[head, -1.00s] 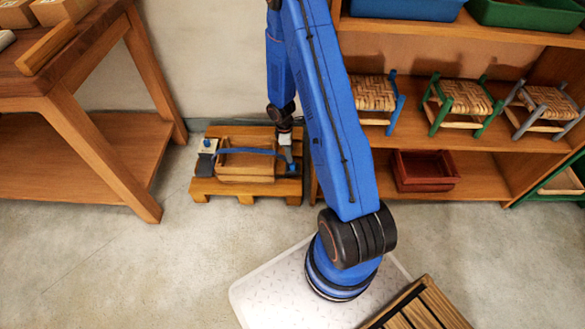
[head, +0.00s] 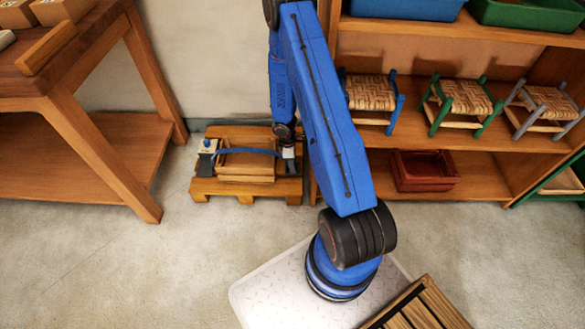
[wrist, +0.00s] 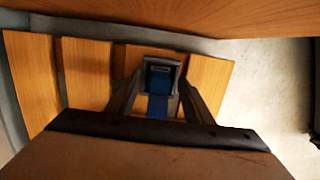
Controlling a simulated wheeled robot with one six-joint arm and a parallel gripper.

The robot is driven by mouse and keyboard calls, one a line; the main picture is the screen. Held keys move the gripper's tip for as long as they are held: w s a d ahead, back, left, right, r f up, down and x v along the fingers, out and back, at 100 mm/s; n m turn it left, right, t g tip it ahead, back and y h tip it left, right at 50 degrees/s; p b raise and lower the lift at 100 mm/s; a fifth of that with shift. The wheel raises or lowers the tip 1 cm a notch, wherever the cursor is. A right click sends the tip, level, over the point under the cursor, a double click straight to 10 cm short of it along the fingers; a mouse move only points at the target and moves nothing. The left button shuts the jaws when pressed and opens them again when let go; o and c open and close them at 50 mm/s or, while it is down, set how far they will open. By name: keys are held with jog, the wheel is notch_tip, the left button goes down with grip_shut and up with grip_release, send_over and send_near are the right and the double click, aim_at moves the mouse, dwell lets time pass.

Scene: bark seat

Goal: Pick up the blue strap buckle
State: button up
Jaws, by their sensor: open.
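The blue strap buckle (wrist: 161,74) shows in the wrist view as a dark grey-blue frame with blue inside. The blue strap (wrist: 157,106) runs from it toward the bottom of that view. In the head view the strap (head: 247,151) crosses the top of a wooden crate (head: 246,179); the buckle is hidden there by my gripper. My gripper (head: 288,158) is low at the crate's right side. In the wrist view its two open fingers (wrist: 158,88) stand on either side of the buckle; whether they touch it I cannot tell.
The crate sits on a wooden pallet (head: 245,198) on the floor, with a white block with a blue knob (head: 207,146) at its left. A wooden shelf (head: 475,170) with small stools stands close on the right. A table (head: 90,110) stands left.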

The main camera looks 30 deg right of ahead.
jog(key=shift+f, duration=0.15)
jog(key=shift+c, duration=0.6)
grip_shut()
